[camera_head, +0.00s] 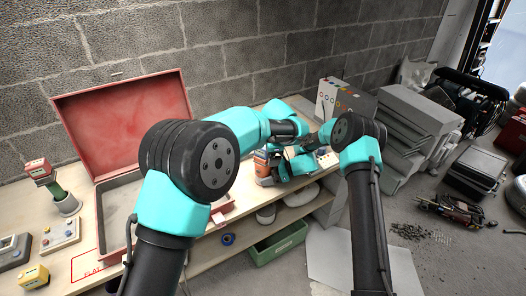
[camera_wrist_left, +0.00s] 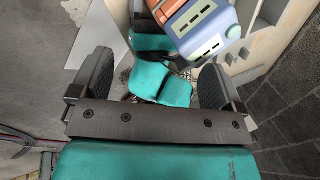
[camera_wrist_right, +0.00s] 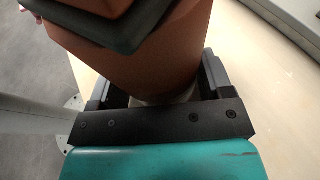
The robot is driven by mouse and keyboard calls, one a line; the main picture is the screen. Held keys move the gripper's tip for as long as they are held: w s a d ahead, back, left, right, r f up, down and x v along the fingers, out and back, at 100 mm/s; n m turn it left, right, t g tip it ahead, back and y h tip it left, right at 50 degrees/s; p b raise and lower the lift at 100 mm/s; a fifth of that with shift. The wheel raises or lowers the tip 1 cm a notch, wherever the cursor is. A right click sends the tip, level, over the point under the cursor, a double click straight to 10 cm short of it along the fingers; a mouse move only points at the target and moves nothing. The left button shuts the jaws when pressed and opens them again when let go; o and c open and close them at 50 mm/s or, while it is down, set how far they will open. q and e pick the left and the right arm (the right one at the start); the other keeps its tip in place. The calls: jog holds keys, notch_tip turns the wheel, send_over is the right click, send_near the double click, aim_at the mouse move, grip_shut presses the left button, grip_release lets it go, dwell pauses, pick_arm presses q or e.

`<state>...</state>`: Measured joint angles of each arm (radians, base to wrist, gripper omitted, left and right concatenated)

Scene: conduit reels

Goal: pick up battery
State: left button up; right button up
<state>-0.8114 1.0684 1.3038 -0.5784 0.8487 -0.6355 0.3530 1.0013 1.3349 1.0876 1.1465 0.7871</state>
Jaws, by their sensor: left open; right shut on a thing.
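An orange-and-grey object (camera_head: 264,168) is held up near the bench's front edge in the head view. In the right wrist view its orange-brown body (camera_wrist_right: 155,50) fills the top, between the fingers of my right gripper (camera_wrist_right: 153,92), which is shut on it. In the left wrist view a blue-grey slotted block (camera_wrist_left: 205,28), probably the battery, shows at the top; whether it is joined to the orange body is unclear. My left gripper (camera_wrist_left: 156,82) is open and empty, with the block beyond its right finger.
An open red case (camera_head: 125,115) stands on the wooden bench (camera_head: 85,262). A green bin (camera_head: 277,243) sits below.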

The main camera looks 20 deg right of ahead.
pick_arm(q)
jog(key=w+n, duration=0.1)
jog(key=w+r+n, duration=0.1)
jog(key=w+n, duration=0.1)
jog(key=shift+w+g+y, duration=0.1)
jog(key=shift+g+y, duration=0.2)
jog(key=shift+g, duration=0.1)
jog(key=shift+w+a+r+n+g, duration=0.15)
jog(key=shift+w+n, duration=0.2)
jog(key=shift+n, duration=0.25)
jog(key=shift+w+d+n+g, duration=0.15)
jog(key=shift+w+n, duration=0.15)
jog(key=shift+n, duration=0.3)
jog(key=n, duration=0.1)
jog(key=w+n+g, duration=0.1)
jog(key=shift+w+a+r+n, duration=0.1)
jog(key=shift+a+r+n, duration=0.2)
jog(key=shift+r, duration=0.05)
jog(key=shift+w+a+r+n+g, duration=0.1)
jog(key=shift+a+r+n+g, duration=0.15)
jog(key=shift+n, duration=0.3)
jog(key=shift+w+a+r+n+g, duration=0.1)
jog(key=shift+n+g, duration=0.25)
jog(key=shift+n, duration=0.2)
jog(key=shift+f, duration=0.1)
jog(key=shift+f, duration=1.15)
jog(key=shift+f, duration=0.15)
